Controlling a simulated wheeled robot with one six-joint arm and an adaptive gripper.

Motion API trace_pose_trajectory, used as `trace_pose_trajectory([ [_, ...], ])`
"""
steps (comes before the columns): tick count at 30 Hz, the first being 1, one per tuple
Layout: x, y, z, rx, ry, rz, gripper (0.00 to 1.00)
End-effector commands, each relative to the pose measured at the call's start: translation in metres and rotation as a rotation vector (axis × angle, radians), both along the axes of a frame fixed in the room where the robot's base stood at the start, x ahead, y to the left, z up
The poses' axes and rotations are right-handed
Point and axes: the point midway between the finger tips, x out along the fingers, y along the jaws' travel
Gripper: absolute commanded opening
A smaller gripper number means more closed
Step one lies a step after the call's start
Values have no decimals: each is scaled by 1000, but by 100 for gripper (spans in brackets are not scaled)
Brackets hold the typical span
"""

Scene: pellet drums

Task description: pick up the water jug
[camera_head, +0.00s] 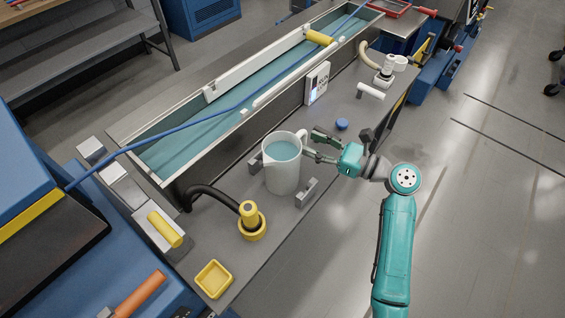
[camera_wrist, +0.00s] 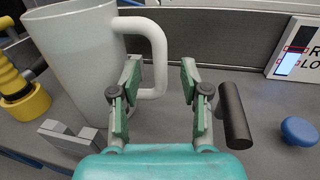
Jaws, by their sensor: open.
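The water jug (camera_head: 281,172) is a white pitcher with blue-green water in it. It stands upright on the grey bench and its handle faces my gripper. In the wrist view the jug (camera_wrist: 80,58) is at the left. Its loop handle (camera_wrist: 158,62) reaches right, toward the space between my fingers. My gripper (camera_head: 318,146) is at the jug's right side. In the wrist view my gripper (camera_wrist: 160,80) is open, with a finger on each side of the handle's outer part. I cannot tell whether the left finger touches the handle.
Grey blocks (camera_head: 306,192) stand close beside the jug. A yellow-based fitting with a black hose (camera_head: 251,222) is at its front left. A yellow tray (camera_head: 213,279) lies near the front edge. A blue knob (camera_head: 342,124) is behind my gripper. The long water trough (camera_head: 172,185) runs behind.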

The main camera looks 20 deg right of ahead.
Motion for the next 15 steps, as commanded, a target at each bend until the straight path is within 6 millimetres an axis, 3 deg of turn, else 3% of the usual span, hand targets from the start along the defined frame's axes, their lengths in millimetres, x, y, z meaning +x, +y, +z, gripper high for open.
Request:
trace_pose_trajectory([
  [7,21,23,-2,0,0,2,46],
  [15,24,25,-2,0,0,0,46],
])
